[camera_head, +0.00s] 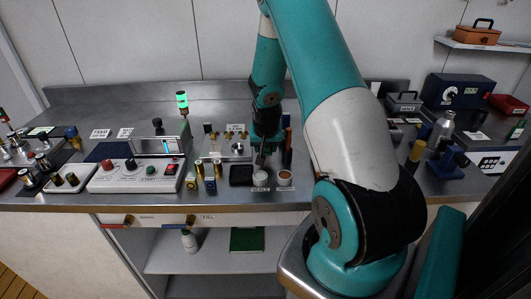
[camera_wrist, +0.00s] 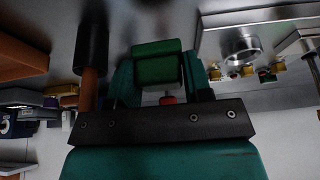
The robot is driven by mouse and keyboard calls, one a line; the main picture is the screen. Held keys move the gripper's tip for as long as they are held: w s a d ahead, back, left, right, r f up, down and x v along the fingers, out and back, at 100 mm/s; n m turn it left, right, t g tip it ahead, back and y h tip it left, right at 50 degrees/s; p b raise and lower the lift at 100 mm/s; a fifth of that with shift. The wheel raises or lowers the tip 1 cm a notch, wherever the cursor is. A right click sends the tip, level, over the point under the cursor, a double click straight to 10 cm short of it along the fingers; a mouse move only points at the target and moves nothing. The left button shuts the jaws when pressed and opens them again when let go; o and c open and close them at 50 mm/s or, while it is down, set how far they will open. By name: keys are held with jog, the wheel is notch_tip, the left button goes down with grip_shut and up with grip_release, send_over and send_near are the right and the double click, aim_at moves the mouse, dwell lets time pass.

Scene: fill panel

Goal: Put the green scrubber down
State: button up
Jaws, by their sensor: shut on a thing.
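The green scrubber (camera_wrist: 157,62) is a dark green block in the upper middle of the wrist view. My gripper (camera_wrist: 158,80) is shut on it, with a teal finger on each side. In the head view, my gripper (camera_head: 264,158) points down over the workbench, just behind a row of small dishes. I cannot make out the scrubber clearly in the head view, and whether it touches the bench cannot be told.
A black tray (camera_head: 241,175), a white dish (camera_head: 260,177) and a tan dish (camera_head: 284,178) sit at the bench's front edge. A tall dark cylinder with a brown shaft (camera_wrist: 89,88) stands close beside my gripper. A control box (camera_head: 137,176) lies left.

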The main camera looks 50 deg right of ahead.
aim_at(266, 152)
jog(key=shift+f, duration=1.7)
jog(key=shift+f, duration=0.15)
jog(key=o, duration=1)
jog(key=shift+c, duration=0.2)
